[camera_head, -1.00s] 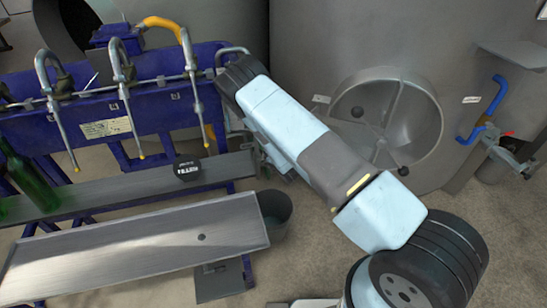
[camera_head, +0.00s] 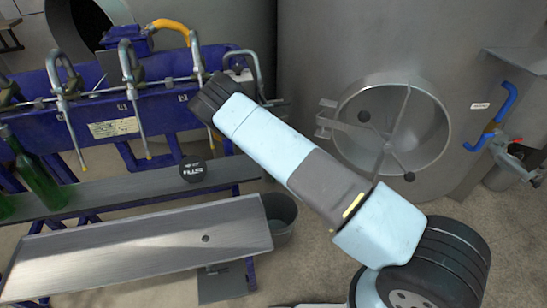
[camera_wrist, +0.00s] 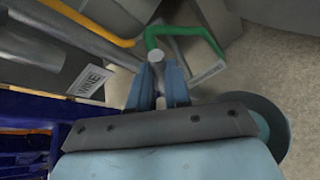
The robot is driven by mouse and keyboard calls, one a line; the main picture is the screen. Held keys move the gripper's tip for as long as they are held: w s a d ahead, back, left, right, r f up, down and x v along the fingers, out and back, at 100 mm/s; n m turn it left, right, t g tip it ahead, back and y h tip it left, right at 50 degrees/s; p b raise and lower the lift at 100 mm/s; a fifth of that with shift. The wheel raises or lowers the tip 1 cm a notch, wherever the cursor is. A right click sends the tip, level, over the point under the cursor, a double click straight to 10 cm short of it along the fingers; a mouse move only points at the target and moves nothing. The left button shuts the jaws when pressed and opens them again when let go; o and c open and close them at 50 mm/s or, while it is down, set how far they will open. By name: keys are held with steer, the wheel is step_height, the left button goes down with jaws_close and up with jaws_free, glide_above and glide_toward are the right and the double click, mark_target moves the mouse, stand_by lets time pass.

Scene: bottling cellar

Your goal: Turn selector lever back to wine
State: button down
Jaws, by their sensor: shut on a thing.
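In the wrist view, my gripper (camera_wrist: 160,88) has its two blue fingers shut on a grey metal lever (camera_wrist: 157,58), whose rounded end shows just beyond the fingertips. The rest of the lever is mostly hidden between the fingers. A white label reading "WINE" (camera_wrist: 89,82) is to the left of the lever, apart from it. In the head view, my arm reaches to the right end of the blue bottling frame (camera_head: 78,98); my fingers and the lever are hidden there.
Metal filling spouts (camera_head: 131,85) line the frame. Green bottles (camera_head: 38,178) stand at the left on a grey shelf (camera_head: 120,194). A sloped tray (camera_head: 140,245) and a dark bucket (camera_head: 281,215) are in front. A steel tank (camera_head: 330,50) with a round hatch stands behind.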

steer(key=c, duration=1.1)
jaws_free()
steer(key=shift+f, duration=0.1)
steer(key=v, duration=1.3)
steer(key=shift+s+d, duration=0.15)
steer(key=shift+s, duration=0.15)
steer(key=shift+c, duration=0.2)
